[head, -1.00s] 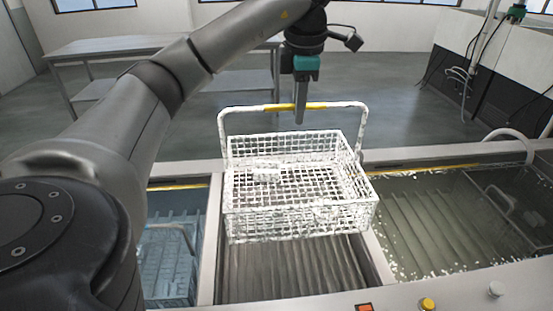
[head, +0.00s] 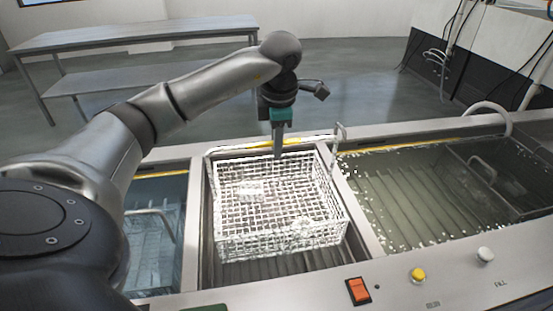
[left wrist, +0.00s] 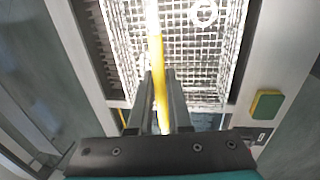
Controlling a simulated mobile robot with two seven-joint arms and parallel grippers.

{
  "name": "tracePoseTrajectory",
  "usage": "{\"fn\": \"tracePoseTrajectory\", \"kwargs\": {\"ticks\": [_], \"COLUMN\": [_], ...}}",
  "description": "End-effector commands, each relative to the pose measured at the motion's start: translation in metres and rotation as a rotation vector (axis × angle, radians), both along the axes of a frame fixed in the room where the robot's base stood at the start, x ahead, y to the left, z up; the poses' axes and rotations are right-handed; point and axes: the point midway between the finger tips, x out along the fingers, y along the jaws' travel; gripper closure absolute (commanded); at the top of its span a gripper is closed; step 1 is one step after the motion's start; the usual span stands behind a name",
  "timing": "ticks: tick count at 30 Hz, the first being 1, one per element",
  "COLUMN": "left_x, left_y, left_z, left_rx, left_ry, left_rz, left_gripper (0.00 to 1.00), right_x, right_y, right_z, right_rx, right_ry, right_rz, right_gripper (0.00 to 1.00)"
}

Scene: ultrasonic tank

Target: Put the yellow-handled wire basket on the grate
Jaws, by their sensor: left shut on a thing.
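The white wire basket (head: 285,240) hangs upright in or just above the middle bay, over the ribbed grate (head: 290,266). Whether its bottom touches the grate cannot be told. My left gripper (head: 277,150) is shut on the yellow grip (head: 257,145) of its raised handle, at the far side in the head view. In the left wrist view the yellow grip (left wrist: 157,80) runs between both fingers. A small pale part (head: 250,190) lies inside the basket. My right gripper is out of view.
A water-filled tank (head: 400,190) with a submerged basket lies right, and a bluish tank (head: 155,250) with another basket lies left. Metal dividers flank the middle bay. A red switch (head: 358,291), yellow button (head: 417,274) and white knob (head: 485,254) sit on the front panel.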

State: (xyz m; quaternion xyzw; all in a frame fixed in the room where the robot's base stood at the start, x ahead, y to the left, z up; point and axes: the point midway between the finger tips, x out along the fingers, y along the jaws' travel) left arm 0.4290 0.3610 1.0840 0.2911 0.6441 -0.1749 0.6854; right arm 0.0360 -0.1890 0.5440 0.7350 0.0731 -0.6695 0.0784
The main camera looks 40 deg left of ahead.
Motion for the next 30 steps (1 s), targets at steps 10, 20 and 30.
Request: {"fn": "tracePoseTrajectory", "kwargs": {"ticks": [10, 20, 30], "left_x": [0.0, 0.001, 0.0], "left_y": [0.0, 0.0, 0.0], "left_z": [-0.038, -0.041, -0.043], "left_rx": [-0.001, 0.0, 0.0], "left_ry": [-0.002, -0.005, 0.001], "left_rz": [0.001, 0.0, 0.0], "left_gripper": [1.0, 1.0, 0.53], "right_x": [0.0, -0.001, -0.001], "right_y": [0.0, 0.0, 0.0], "right_z": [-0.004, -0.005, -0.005], "right_rx": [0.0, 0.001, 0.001], "right_ry": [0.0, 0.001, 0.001], "right_rz": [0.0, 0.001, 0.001], "right_gripper": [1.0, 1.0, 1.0]}}
